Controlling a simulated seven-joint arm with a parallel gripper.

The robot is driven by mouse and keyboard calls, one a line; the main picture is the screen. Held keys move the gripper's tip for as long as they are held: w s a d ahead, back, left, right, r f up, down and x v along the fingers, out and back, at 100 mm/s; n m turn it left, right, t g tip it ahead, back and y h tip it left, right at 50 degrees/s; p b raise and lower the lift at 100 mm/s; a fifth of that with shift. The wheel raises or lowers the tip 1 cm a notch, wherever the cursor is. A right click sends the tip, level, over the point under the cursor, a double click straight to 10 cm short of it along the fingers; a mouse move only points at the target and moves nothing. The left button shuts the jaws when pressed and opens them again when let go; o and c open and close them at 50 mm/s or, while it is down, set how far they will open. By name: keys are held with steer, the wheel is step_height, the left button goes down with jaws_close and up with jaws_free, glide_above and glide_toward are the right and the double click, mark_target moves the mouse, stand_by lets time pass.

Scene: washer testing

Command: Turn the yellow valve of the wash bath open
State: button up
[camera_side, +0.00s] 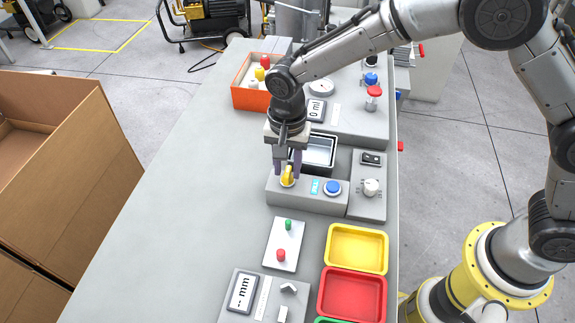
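The yellow valve (287,177) stands on the left end of the grey control block (308,201) in front of the wash bath (321,150). The bath is a dark-rimmed basin, partly hidden behind my arm. My gripper (288,174) points down at the valve, with one purple finger on each side of the yellow handle. I cannot tell whether the fingers touch it or stand a little apart.
A grey box with a knob (371,187) stands right of the block. A white plate with green and red buttons (284,244), a yellow tray (357,229) and a red tray (352,270) lie nearer. An orange box (243,97) stands behind. The table's left side (185,190) is clear.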

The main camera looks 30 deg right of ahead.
mark_target(288, 171)
steer(key=shift+o, duration=0.4)
step_height(288, 171, up, 14)
stand_by(0.4)
steer(key=shift+f, duration=0.1)
